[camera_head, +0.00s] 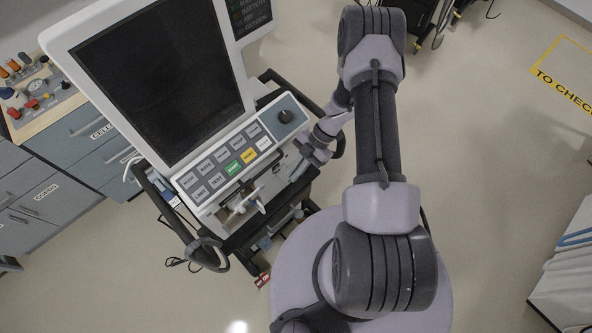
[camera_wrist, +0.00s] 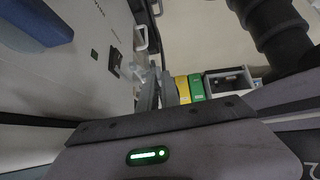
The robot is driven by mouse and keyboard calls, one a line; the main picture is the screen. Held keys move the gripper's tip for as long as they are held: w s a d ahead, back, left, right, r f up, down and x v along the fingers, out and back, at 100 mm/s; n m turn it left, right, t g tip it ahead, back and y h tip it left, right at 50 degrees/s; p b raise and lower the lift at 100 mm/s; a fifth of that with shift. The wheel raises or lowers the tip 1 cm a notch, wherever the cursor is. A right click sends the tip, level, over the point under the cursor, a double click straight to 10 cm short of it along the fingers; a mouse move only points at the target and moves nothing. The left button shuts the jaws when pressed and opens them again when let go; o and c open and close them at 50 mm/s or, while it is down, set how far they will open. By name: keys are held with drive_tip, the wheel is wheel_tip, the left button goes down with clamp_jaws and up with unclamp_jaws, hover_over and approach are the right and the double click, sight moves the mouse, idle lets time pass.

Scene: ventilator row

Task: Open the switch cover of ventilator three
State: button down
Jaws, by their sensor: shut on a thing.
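The ventilator (camera_head: 160,70) stands at the left in the head view, with a dark screen and a panel of labelled keys below it. My gripper (camera_head: 298,170) is at the right part of its front face, below the keys. In the wrist view my gripper's fingers (camera_wrist: 160,92) are close together near a pale panel face (camera_wrist: 85,45). A small clear piece, apparently the switch cover (camera_wrist: 143,76), is at the fingertips, and the gripper is shut on it. The fingers partly hide it, and its hinge angle cannot be told. I cannot read the ventilator's number.
A white fitting (camera_head: 246,202) sticks out of the ventilator's front, left of my gripper. Grey drawers (camera_head: 85,135) stand at the left. A cart (camera_head: 570,265) stands at the right edge.

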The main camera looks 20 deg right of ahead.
idle(0.5)
drive_tip(key=c, duration=1.6)
unclamp_jaws()
drive_tip(key=shift+o, duration=0.2)
drive_tip(key=p+v, duration=0.1)
drive_tip(key=v, duration=1.6)
drive_tip(key=shift+w+r, duration=0.2)
drive_tip(key=shift+w, duration=0.05)
drive_tip(key=shift+d, duration=0.15)
